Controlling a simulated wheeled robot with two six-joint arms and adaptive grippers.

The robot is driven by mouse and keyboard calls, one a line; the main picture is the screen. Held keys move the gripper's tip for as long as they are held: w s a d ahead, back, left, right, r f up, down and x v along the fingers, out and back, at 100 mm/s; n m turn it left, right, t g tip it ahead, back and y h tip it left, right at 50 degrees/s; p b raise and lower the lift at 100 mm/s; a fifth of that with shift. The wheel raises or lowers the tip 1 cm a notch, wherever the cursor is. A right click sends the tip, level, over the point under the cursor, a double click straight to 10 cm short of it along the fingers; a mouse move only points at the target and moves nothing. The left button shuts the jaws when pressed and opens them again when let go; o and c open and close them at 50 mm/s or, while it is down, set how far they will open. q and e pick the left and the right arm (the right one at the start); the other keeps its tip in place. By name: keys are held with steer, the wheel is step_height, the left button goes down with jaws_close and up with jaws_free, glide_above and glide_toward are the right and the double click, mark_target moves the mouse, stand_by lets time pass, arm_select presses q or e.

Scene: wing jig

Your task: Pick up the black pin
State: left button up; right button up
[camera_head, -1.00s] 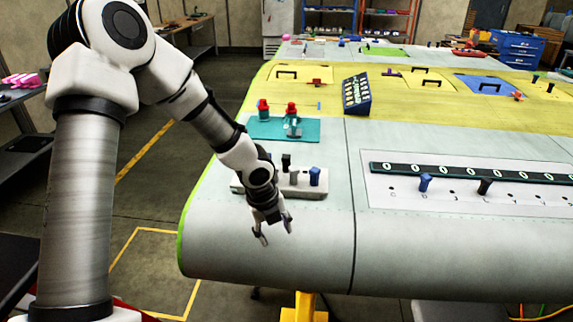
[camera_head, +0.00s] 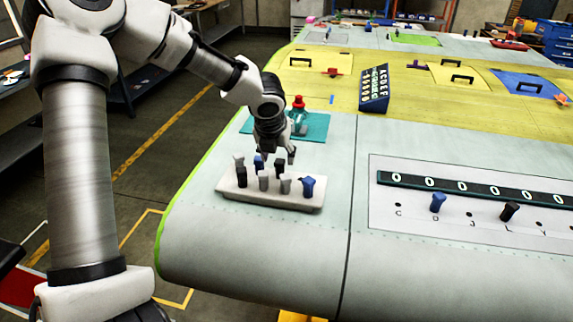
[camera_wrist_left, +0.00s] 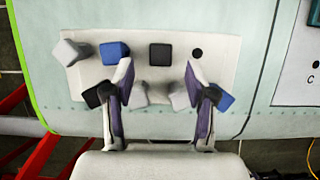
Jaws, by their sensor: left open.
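A white rack (camera_head: 230,191) on the grey wing skin holds two rows of pins. A black pin (camera_head: 280,171) stands upright in its back row; in the left wrist view this black pin (camera_wrist_left: 160,54) lies between the fingertip directions, just beyond them. Another black pin (camera_head: 242,179) stands at the left end of the front row and shows partly behind a finger in the wrist view (camera_wrist_left: 95,96). My left gripper (camera_head: 277,154) is open and empty, pointing down above the back row. Grey and blue pins surround it. My right gripper is not in view.
A blue pin (camera_head: 307,187) and grey pins (camera_head: 285,184) stand close by in the front row. An empty hole (camera_wrist_left: 197,53) is right of the back-row black pin. A teal mat (camera_head: 315,125) lies behind; a numbered panel (camera_head: 400,215) with pins is at right.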

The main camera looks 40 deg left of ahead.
mark_target(280, 163)
arm_select(q)
steer(key=p+x, duration=0.1)
steer(key=x, duration=0.5)
steer(key=shift+w+d, duration=0.1)
steer(key=shift+w, duration=0.15)
steer(key=shift+s+r, duration=0.3)
steer(key=shift+s, duration=0.25)
jaws_close()
steer(key=shift+w, duration=0.25)
step_height(280, 163, up, 10)
